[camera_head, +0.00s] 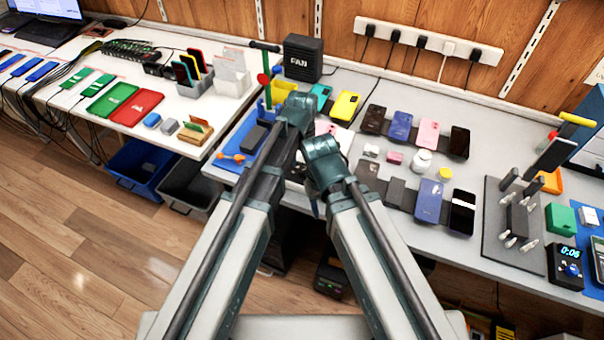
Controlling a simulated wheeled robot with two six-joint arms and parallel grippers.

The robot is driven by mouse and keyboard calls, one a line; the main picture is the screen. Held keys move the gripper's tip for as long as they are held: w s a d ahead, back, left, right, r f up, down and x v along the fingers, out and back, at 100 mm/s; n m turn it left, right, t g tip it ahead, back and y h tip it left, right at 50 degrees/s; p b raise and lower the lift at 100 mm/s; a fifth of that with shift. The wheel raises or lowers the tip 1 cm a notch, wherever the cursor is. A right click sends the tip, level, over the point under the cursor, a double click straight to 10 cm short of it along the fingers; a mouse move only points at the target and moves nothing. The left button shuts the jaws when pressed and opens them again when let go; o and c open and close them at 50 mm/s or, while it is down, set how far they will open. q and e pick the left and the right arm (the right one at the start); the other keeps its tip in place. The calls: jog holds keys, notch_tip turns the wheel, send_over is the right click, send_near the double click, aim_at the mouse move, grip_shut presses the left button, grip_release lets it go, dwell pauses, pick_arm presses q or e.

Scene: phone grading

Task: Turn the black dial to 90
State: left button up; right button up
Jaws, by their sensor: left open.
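A small black box (563,267) with a lit blue display stands at the right of the grey table. The display seems to read 0:06. A small round knob (573,269) is on its face; it looks dark with a blue tint, and its marks are too small to read. I cannot tell for sure that it is the black dial. My left gripper (297,106) is open at the end of the left arm, over the table's left part, far from the box. My right arm ends just right of it; its fingers are hidden.
Several phones (429,200) lie in rows mid-table. A dark rack with pegs (517,213) stands left of the box. A black fan box (303,58) and a power strip (428,39) are at the back. A white table (90,57) is at left.

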pick_arm(q)
jog(key=shift+f, duration=0.5)
pick_arm(e)
jog(key=shift+f, duration=0.5)
pick_arm(q)
jog(key=shift+c, duration=0.2)
grip_shut()
jog(key=m, duration=0.5)
jog(key=shift+m, duration=2.4)
